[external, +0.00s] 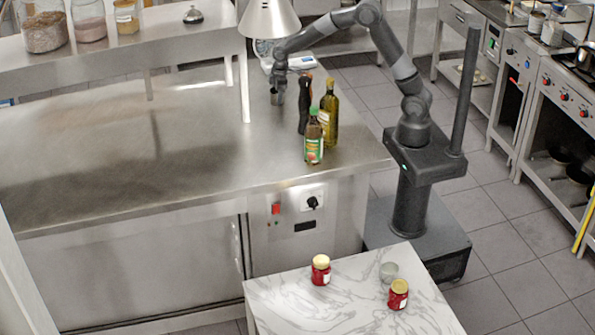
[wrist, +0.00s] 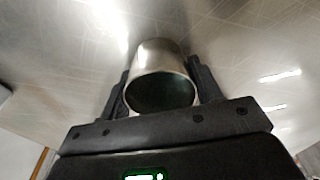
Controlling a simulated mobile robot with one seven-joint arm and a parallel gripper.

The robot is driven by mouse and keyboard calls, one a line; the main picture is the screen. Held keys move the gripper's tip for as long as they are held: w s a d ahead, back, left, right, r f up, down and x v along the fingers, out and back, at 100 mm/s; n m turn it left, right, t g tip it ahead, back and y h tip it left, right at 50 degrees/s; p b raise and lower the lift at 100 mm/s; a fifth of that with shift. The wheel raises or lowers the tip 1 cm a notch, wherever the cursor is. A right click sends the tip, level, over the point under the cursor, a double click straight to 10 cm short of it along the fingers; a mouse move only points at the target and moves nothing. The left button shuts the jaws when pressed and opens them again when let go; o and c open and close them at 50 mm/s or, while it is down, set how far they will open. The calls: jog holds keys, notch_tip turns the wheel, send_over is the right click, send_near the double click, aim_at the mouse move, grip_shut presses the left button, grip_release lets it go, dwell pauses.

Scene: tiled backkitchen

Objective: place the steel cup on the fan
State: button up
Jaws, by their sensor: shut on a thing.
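My gripper (external: 278,84) is shut on a steel cup (external: 277,98) over the back part of the steel counter. In the wrist view the cup (wrist: 160,58) sits between the two fingers (wrist: 160,95), its open mouth facing the camera. A pale round thing (external: 262,47), partly hidden behind the lamp shade and my arm, stands at the counter's back; I cannot tell if it is the fan. I see no other thing that is clearly a fan.
A dark pepper mill (external: 305,104), an oil bottle (external: 329,115) and a green-labelled bottle (external: 314,138) stand right of my gripper. A lamp (external: 269,20) hangs close by. The steel counter (external: 130,160) is clear on the left. Jars stand on the marble table (external: 345,305).

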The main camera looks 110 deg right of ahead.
jog(key=o, duration=1)
jog(key=shift+f, duration=0.1)
notch_tip(320, 180, up, 12)
jog(key=s, duration=0.1)
jog(key=shift+s, duration=0.2)
